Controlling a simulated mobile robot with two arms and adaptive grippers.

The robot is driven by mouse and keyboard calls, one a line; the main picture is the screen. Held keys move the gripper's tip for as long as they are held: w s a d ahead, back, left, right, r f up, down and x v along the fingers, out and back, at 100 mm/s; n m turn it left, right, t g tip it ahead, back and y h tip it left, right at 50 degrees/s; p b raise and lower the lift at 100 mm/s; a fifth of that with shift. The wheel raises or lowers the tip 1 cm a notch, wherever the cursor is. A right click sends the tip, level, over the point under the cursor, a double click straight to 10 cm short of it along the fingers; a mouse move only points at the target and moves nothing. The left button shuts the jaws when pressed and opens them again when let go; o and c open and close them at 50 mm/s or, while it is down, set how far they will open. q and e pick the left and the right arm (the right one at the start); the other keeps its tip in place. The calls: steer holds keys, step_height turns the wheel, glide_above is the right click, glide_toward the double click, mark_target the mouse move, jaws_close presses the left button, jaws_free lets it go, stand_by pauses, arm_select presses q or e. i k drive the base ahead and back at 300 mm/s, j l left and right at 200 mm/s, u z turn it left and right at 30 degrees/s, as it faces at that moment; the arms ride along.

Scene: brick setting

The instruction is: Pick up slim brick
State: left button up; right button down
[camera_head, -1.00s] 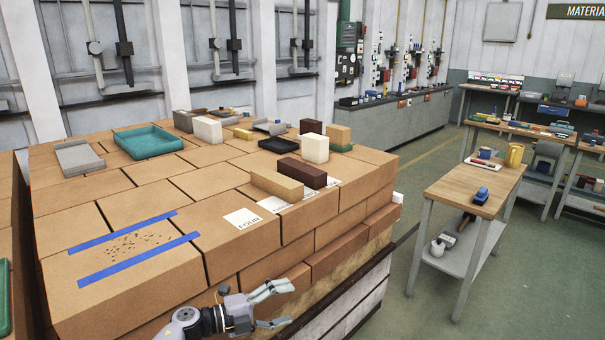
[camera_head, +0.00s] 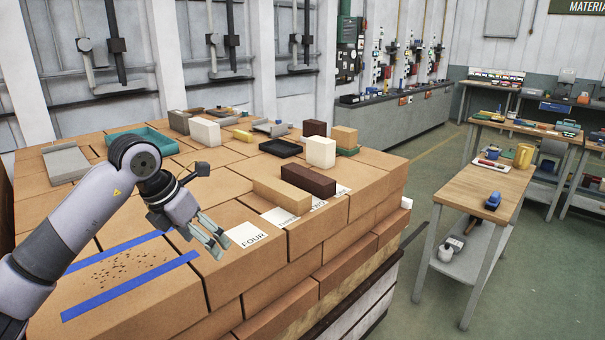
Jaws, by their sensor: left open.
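A long, narrow tan brick (camera_head: 281,193) lies near the front edge of the brick-like stack (camera_head: 215,285), behind white labels. A dark brown brick (camera_head: 309,180) lies right beside it, to its right. I cannot tell for sure which one is the slim brick. My left gripper (camera_head: 221,244) is open and empty. It is over the stack's front part, beside the label FOUR (camera_head: 247,234), to the left of and nearer than the tan brick. My right gripper is not in view.
A cream block (camera_head: 321,152), a black tray (camera_head: 281,147), a white block (camera_head: 205,132) and a teal tray (camera_head: 165,139) stand farther back on the stack. Blue tape strips (camera_head: 130,286) mark a speckled patch. A wooden table (camera_head: 465,188) stands apart at right.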

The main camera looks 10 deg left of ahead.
mark_target(297, 202)
steer(key=i+j, duration=0.8)
steer(key=i, duration=0.2)
